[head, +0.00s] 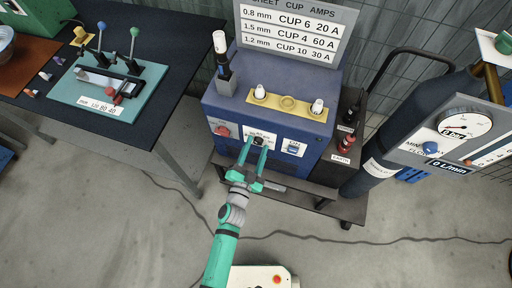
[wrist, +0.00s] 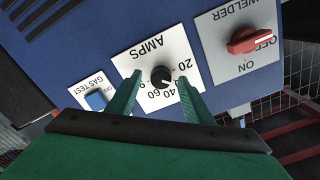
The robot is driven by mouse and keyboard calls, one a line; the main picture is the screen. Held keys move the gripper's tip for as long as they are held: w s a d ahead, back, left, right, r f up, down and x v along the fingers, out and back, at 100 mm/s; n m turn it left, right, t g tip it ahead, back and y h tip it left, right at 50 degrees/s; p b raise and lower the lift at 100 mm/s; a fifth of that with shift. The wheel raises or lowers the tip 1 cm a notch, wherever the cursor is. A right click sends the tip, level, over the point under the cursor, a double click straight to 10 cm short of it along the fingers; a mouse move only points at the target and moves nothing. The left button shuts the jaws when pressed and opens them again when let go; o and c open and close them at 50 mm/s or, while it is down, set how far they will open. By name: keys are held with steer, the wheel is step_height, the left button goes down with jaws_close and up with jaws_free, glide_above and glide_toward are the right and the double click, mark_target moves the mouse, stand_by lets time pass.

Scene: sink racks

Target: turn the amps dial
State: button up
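The amps dial (wrist: 161,77) is a small round black knob on a white card (wrist: 150,52) marked AMPS, upside down in the wrist view. Numbers such as 20, 40 and 60 ring it; its exact setting is too small to read. In the head view the dial (head: 258,141) sits on the front of the blue welder (head: 272,117). My teal gripper (wrist: 157,98) is open, with one finger on each side of the dial and gaps visible between. In the head view my gripper (head: 255,150) reaches the panel from below. Contact with the panel cannot be told.
Beside the dial are a red WELDER switch (wrist: 250,41) and a blue GAS TEST button (wrist: 96,101). A sign (head: 295,36) above lists cup sizes and amps. A gas cylinder (head: 405,130) and flow panel (head: 465,130) stand right, a dark bench (head: 150,30) left.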

steer(key=v, duration=1)
steer(key=shift+s, duration=0.4)
steer(key=shift+a+r, duration=0.1)
steer(key=shift+a, duration=0.05)
steer(key=s+d+r+n+g+y, duration=0.1)
steer(key=s+r+n+y, duration=0.1)
steer(key=s+r+n, duration=0.3)
steer(key=s+d+r+n+y, duration=0.2)
steer(key=s+r+n, duration=0.3)
steer(key=s, duration=0.9)
steer(key=shift+s+g+y, duration=0.25)
steer(key=shift+g+y, duration=0.15)
steer(key=shift+y, duration=0.4)
steer(key=shift+d+r, duration=0.15)
